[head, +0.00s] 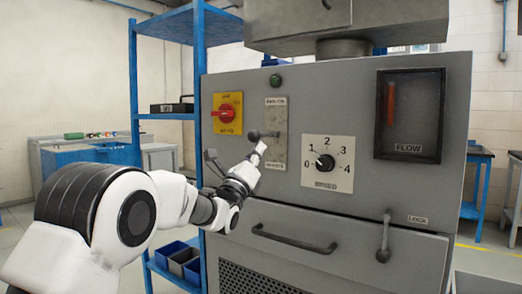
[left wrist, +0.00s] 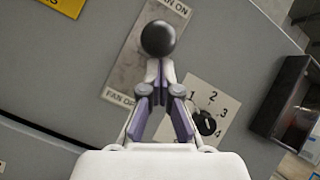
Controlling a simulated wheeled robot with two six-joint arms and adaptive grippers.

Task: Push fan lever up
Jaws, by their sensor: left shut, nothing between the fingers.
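The fan lever is a dark stick with a round ball knob (head: 254,135) on a pale plate (head: 275,119) marked for fan on and off. The knob also shows large in the left wrist view (left wrist: 158,38), over the upper part of the plate (left wrist: 128,76). My left gripper (head: 264,147) is shut and empty, its fingertips just below the knob. In the left wrist view the fingertips (left wrist: 160,64) come together right under the knob; whether they touch it I cannot tell. The rest of the lever is hidden. My right gripper is not in view.
Left of the plate is a red rotary switch (head: 226,113) on yellow. Right of it are a speed dial (head: 325,162) and a flow gauge (head: 409,114). Below are a drawer handle (head: 293,240) and a lock lever (head: 384,238). A blue shelf rack (head: 135,100) stands left of the cabinet.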

